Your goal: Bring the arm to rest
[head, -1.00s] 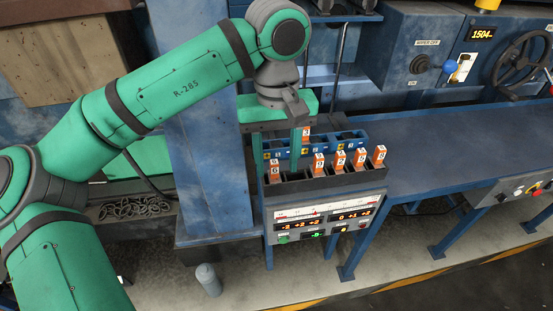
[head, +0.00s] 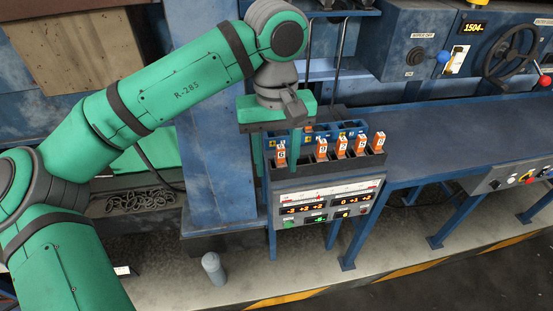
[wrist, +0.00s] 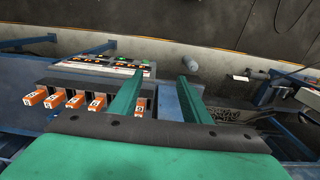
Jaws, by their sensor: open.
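My arm reaches across the head view, and my gripper (head: 277,168) hangs at its end with the fingers pointing down. The fingers are apart, at the left end of a dark rack (head: 315,178) holding orange numbered blocks. One block (head: 281,154) shows between the fingers in the head view; I cannot tell whether they are level with it. Several more blocks (head: 342,147) stand to the right. In the wrist view, the open fingers (wrist: 159,80) have nothing held between their tips, and the row of blocks (wrist: 75,102) lies to the left.
A display panel (head: 328,205) is on the rack's front. A blue rack (head: 347,126) stands behind it. A blue post (head: 212,150) is left of my gripper. A long blue table (head: 465,135) extends right. A small grey post (head: 213,268) stands on the floor.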

